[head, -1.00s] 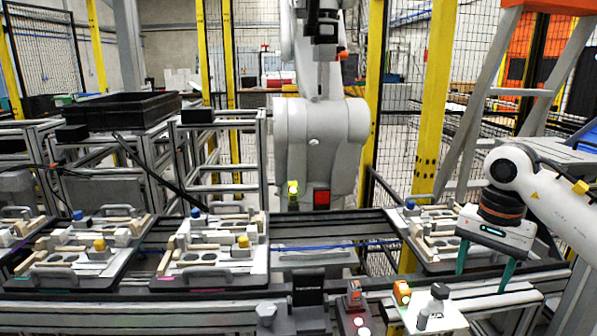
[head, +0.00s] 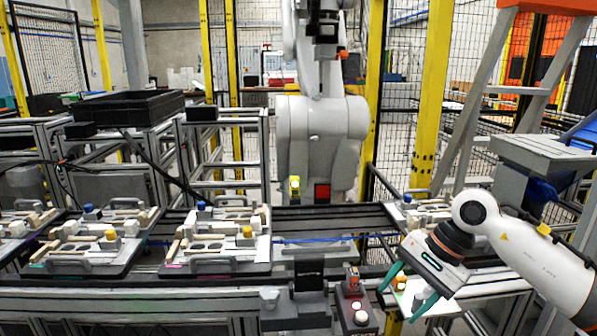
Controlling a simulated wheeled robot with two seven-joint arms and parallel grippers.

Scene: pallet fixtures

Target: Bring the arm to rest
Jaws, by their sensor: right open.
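My right gripper (head: 403,293) is at the lower right of the head view, on the white arm that comes in from the right. Its two green fingers are spread apart and point down and to the left. The gripper and arm partly hide that plate and the right pallet fixture (head: 420,211). My left gripper is not in view.
Pallet fixtures (head: 220,266) with wooden and grey blocks sit on the conveyor at left and middle. A control box (head: 353,310) with buttons stands left of the gripper. A large grey robot (head: 320,140) stands behind the conveyor. A yellow post (head: 433,95) and fence are behind.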

